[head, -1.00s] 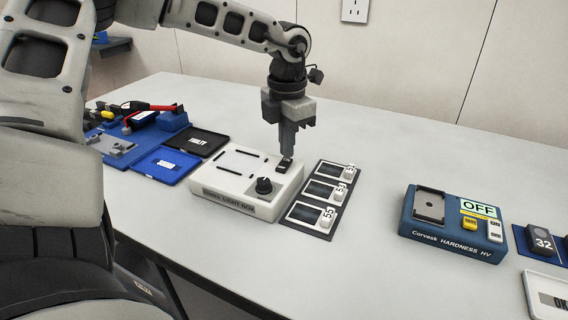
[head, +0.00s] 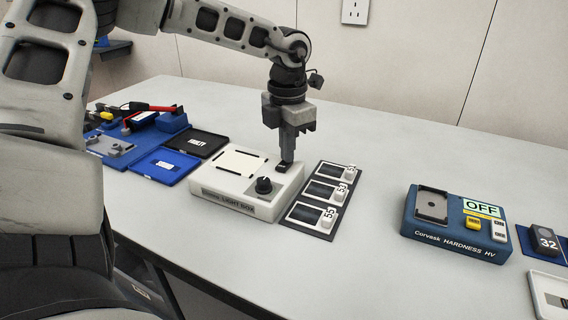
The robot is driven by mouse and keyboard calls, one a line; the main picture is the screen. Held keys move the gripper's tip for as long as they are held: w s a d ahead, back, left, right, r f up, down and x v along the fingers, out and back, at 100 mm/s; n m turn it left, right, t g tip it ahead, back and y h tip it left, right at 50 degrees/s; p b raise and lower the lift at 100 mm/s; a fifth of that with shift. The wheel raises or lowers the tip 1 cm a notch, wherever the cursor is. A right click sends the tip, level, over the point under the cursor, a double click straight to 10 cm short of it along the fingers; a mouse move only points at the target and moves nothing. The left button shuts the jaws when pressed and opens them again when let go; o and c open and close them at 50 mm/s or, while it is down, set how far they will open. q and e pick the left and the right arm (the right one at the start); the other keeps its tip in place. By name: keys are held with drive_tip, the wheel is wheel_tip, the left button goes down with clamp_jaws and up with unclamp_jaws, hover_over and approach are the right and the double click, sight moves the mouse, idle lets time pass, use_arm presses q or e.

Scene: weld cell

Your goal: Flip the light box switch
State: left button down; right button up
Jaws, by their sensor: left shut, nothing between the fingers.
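The light box (head: 212,206) is a pale box on the table, left of the middle in the head view. Its top panel (head: 241,163) looks bright and cream-coloured. A black knob (head: 264,186) sits near its front right. The small black switch (head: 283,167) is at its back right corner. My left gripper (head: 288,157) is shut and empty, pointing down with its fingertips at the switch. They look to be touching it, and they hide part of it. My right gripper is not in view.
A dark board (head: 336,177) with several numbered pieces lies just right of the light box. Blue trays and a black tray (head: 201,143) lie to its left. A blue hardness tester (head: 450,243) reading OFF stands at the right. The table behind is clear.

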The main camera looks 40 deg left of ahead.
use_arm(q)
drive_tip(key=shift+s+f, duration=0.1)
drive_tip(key=shift+r+p, duration=1.8)
drive_tip(key=shift+r, duration=1.65)
